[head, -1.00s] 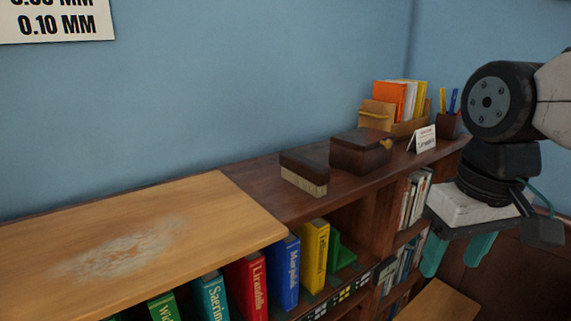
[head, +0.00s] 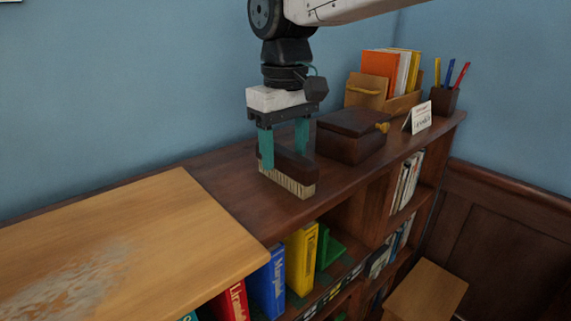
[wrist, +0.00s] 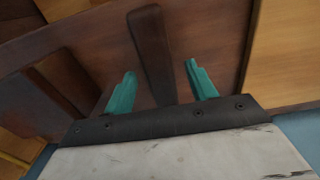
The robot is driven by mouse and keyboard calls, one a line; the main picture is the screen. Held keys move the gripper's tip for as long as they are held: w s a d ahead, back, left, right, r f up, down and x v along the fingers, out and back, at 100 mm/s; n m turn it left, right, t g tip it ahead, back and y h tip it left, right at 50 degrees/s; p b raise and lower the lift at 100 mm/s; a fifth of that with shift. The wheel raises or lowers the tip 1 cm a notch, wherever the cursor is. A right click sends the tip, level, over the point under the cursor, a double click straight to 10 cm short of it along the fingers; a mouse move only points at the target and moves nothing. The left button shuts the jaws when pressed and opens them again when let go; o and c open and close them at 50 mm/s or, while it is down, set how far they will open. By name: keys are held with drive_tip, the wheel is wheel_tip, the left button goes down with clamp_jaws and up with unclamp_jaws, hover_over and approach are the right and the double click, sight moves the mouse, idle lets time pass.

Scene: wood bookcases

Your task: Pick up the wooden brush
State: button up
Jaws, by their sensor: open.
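The wooden brush (head: 288,178) has a dark wood back and pale bristles. It stands bristles down on the dark top of the bookcase. My gripper (head: 284,158) is over it, pointing down, with its teal fingers apart at the height of the brush back. In the wrist view the dark brush back (wrist: 152,58) lies between the two open fingers (wrist: 160,85), with a gap on each side. The fingers hide part of the brush in the head view.
A dark wooden box (head: 352,138) stands just right of the brush. Farther right are a small white card (head: 421,117), a book holder (head: 400,104) and a pen cup (head: 444,101). A lighter wood board (head: 150,235) lies to the left. A blue wall is behind.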

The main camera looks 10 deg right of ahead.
sight(285, 151)
drive_tip(key=shift+f, duration=1.5)
drive_tip(key=c, duration=1.1)
drive_tip(key=shift+r, duration=0.1)
drive_tip(key=shift+r, duration=0.55)
wheel_tip(285, 151, up, 2)
drive_tip(key=shift+r, duration=0.15)
drive_tip(key=s+d+r, duration=0.1)
drive_tip(key=s, duration=1.5)
drive_tip(key=shift+d+r, duration=0.15)
drive_tip(key=shift+r, duration=0.05)
